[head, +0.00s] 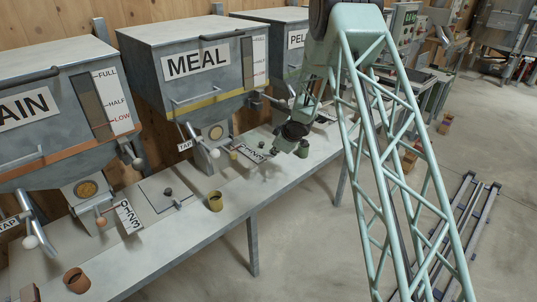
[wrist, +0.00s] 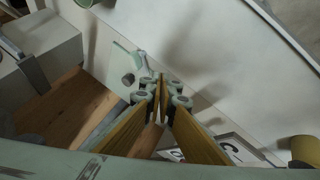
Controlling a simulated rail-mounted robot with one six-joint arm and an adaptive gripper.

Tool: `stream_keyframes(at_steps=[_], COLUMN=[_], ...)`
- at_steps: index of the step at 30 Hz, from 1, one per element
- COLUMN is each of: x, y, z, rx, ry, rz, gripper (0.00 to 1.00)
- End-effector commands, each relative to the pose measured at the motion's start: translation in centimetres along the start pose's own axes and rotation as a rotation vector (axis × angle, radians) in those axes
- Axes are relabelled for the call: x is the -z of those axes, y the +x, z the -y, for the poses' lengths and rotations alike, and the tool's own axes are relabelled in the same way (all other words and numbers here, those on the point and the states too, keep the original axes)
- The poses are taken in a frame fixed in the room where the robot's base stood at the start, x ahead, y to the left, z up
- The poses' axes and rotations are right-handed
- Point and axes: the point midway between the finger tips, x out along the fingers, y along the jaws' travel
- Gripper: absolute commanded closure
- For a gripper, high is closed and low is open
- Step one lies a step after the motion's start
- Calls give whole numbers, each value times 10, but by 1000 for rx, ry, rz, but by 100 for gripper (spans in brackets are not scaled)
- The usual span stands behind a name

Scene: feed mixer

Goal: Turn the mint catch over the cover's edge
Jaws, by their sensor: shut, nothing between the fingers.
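My gripper (wrist: 160,82) is in the middle of the wrist view, its fingertips together and nothing between them. A small mint piece (wrist: 124,47), which looks like the catch, shows just left of and beyond the fingertips on the pale bench top. A dark round knob (wrist: 128,79) stands near it, apparently on the cover. The cover's edge is hard to make out, and I cannot tell whether the catch lies over it. In the head view my gripper (head: 292,140) is low over the bench by the PELLET hopper, and my arm hides the catch there.
The grey bench (head: 235,200) runs along the hoppers. The MEAL hopper (head: 190,95) is left of my gripper. Another flat cover (head: 160,190) with a dark knob lies farther left, near an olive cup (head: 215,201). In the wrist view a yellow cylinder (wrist: 305,150) stands at lower right.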

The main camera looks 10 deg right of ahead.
Motion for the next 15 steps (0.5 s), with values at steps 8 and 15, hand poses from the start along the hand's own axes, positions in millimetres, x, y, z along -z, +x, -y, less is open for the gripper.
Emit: stream_keyframes(at_steps=[8,15], x=[10,10], y=[-1,-1], z=[14,15], rx=[33,34], ry=[-126,-131], rz=[-21,-22], gripper=[100,100])
